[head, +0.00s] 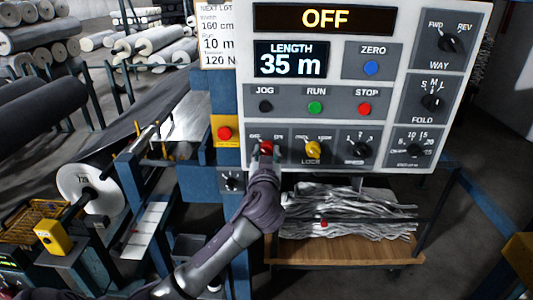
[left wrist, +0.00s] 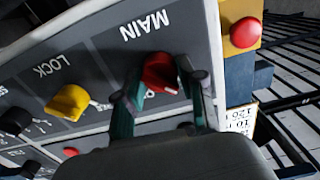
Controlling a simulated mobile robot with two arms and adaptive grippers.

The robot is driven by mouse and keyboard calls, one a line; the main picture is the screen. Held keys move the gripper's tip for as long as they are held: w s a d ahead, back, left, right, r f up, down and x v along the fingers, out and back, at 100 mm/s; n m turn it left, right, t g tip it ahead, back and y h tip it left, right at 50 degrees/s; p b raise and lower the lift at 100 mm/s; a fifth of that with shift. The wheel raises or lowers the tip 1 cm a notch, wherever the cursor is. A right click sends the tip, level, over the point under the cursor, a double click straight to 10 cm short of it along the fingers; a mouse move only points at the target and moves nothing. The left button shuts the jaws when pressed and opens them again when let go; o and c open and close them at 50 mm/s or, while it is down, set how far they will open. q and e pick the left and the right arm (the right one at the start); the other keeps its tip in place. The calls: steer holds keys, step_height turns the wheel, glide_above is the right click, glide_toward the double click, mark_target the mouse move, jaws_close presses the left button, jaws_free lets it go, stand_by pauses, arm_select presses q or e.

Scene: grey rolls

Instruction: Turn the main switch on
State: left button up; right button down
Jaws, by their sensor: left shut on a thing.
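The main switch (head: 266,146) is a red knob at the lower left of the pale control panel (head: 340,165). In the left wrist view the same red knob (left wrist: 158,68) sits below the label MAIN, with a pale mark on its lower edge. My left gripper (head: 264,151) is at the knob, with one finger on each side of it, and it is shut on it. The fingers also show in the left wrist view (left wrist: 160,92). The display (head: 325,18) at the top of the panel reads OFF. My right gripper is in neither view.
A yellow LOCK knob (head: 313,149) sits just right of the main switch. A red button on a yellow plate (head: 224,133) is close on the left. Below the panel, a wooden shelf (head: 340,250) holds grey scraps. A machine with a roll (head: 88,188) stands at left.

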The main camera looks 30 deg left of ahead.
arm_select(q)
steer(key=m+p, duration=0.1)
steer(key=m, duration=0.2)
steer(key=shift+m, duration=0.3)
steer(key=m+p, duration=0.2)
steer(key=m, duration=0.2)
steer(key=shift+m, duration=0.3)
steer(key=m+p, duration=0.3)
steer(key=m, duration=0.2)
steer(key=shift+r, duration=0.1)
steer(key=m+p, duration=0.1)
steer(key=m, duration=0.2)
steer(key=shift+m+p, duration=0.3)
steer(key=shift+p, duration=0.05)
steer(key=shift+m, duration=0.3)
steer(key=shift+f, duration=0.2)
steer(key=o, duration=1.2)
steer(key=shift+c, duration=0.2)
